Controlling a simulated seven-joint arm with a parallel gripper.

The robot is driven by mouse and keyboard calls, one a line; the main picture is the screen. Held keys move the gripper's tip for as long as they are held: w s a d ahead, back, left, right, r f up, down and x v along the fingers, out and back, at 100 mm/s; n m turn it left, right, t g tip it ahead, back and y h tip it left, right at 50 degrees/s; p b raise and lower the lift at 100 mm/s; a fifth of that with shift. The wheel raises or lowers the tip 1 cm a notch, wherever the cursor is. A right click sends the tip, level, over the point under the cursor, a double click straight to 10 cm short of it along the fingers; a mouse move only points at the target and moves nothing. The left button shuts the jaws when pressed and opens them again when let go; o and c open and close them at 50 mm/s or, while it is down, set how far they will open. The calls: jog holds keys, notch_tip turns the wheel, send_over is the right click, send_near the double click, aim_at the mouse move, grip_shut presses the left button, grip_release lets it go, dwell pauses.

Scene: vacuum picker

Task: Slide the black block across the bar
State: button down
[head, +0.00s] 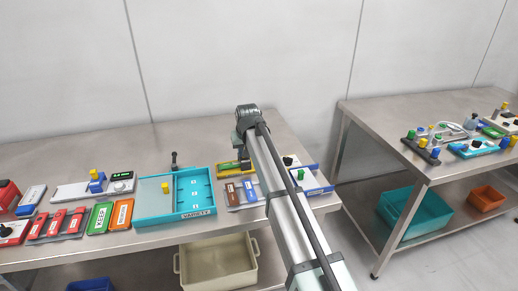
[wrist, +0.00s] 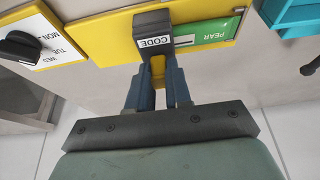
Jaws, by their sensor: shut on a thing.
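The black block (wrist: 153,27), marked CODE, sits across the yellow bar (wrist: 98,42) near its middle in the wrist view. A yellow tab (wrist: 157,70) shows below the block, between my fingers. My gripper (wrist: 157,82) is shut on this tab, with one dark finger on each side. A green strip (wrist: 212,33) reading PEAR shows on the bar to the right of the block. In the head view the yellow bar (head: 228,168) is partly hidden behind my arm, and the black block cannot be made out.
A white dial panel (wrist: 35,38) with a black knob and day names is at the wrist view's left; a teal object (wrist: 290,15) is at upper right. In the head view a teal tray (head: 175,217) stands left of my arm, and a brown piece (head: 231,194) lies near the bar.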

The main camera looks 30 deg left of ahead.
jog(key=s+a, duration=0.3)
jog(key=shift+s+a, duration=0.3)
jog(key=shift+a, duration=0.05)
jog(key=c, duration=1)
grip_release()
jog(key=shift+c, duration=0.2)
jog(key=v, duration=1.4)
jog(key=shift+w+f, duration=0.1)
